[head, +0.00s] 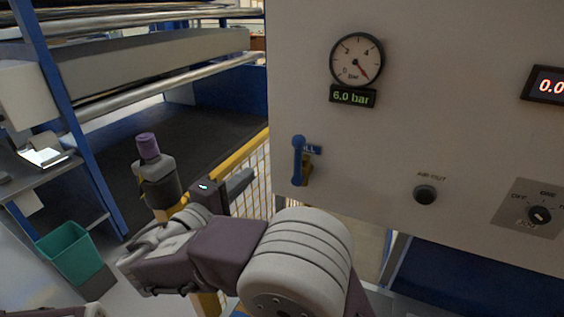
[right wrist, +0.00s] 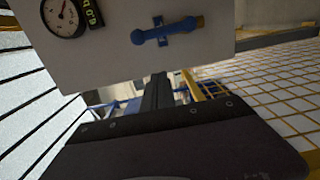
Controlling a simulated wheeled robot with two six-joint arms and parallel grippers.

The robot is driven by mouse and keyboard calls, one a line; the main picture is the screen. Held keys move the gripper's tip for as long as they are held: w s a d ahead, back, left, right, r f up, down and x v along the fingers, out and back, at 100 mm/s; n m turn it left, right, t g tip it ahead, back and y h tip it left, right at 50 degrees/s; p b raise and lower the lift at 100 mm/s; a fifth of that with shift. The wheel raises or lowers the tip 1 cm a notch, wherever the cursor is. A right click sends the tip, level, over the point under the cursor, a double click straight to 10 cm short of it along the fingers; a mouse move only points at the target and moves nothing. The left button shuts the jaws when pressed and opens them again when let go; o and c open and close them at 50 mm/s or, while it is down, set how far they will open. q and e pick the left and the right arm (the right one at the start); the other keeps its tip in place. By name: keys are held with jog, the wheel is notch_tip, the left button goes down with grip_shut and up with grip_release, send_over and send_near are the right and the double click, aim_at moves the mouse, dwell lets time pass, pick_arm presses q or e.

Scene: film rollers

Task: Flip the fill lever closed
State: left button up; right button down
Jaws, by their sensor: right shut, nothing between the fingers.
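The fill lever (head: 298,163) is a blue handle with a round knob at its upper end, on the front of a pale panel. It stands upright in front of a blue label and beside a brass-coloured fitting (head: 308,170). In the right wrist view the lever (right wrist: 165,31) lies across the panel, beyond the fingers. My right gripper (head: 240,183) is shut and empty, to the left of the lever and apart from it. Its dark fingers also show in the right wrist view (right wrist: 157,92). My left gripper is not in view.
A yellow mesh guard (head: 258,190) stands behind my gripper. A green bin (head: 75,253) is at lower left.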

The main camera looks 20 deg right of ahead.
aim_at(298, 161)
jog(key=w+d+p, duration=0.4)
jog(key=d, duration=0.7)
jog(key=shift+w+f, duration=0.1)
jog(key=shift+w, duration=0.05)
